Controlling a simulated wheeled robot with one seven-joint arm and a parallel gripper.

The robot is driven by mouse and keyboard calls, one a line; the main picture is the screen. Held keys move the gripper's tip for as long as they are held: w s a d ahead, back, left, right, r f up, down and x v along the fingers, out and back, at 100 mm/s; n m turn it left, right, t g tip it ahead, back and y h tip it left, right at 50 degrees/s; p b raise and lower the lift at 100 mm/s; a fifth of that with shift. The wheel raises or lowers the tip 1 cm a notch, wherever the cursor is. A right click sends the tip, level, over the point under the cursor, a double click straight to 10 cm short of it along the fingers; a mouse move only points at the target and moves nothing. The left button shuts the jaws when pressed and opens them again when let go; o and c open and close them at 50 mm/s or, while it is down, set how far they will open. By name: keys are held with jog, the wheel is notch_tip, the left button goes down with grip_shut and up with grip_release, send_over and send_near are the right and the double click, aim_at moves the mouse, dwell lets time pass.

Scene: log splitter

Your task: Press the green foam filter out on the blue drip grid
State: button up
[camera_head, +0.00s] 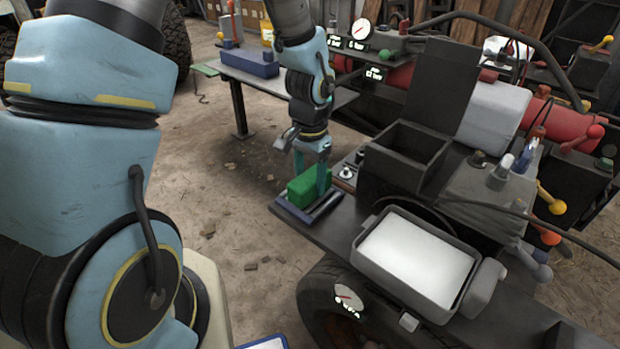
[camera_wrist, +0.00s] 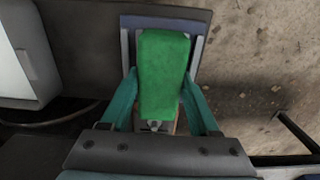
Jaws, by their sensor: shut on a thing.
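The green foam filter (camera_head: 304,189) is a block at the left end of the dark bench beside the machine. In the wrist view the filter (camera_wrist: 163,72) lies lengthwise between my two fingers. My gripper (camera_head: 324,180) points down and is shut on the filter; it also shows in the wrist view (camera_wrist: 158,100). The blue drip grid (camera_head: 293,212) is under the filter, and its blue edge and pale side rails show around the filter in the wrist view (camera_wrist: 160,22). The filter hides most of the grid. I cannot tell whether the filter touches it.
A grey tub (camera_head: 372,262) with a white content stands on the bench to the right. A dark open box (camera_head: 405,150) and levers are behind it. A side table (camera_head: 222,70) with a blue block (camera_head: 250,63) stands at the back. Bare ground lies left of the bench.

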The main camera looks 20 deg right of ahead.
aim_at(310, 176)
notch_tip(310, 176, up, 8)
jog(key=p, duration=0.7)
dwell(0.8)
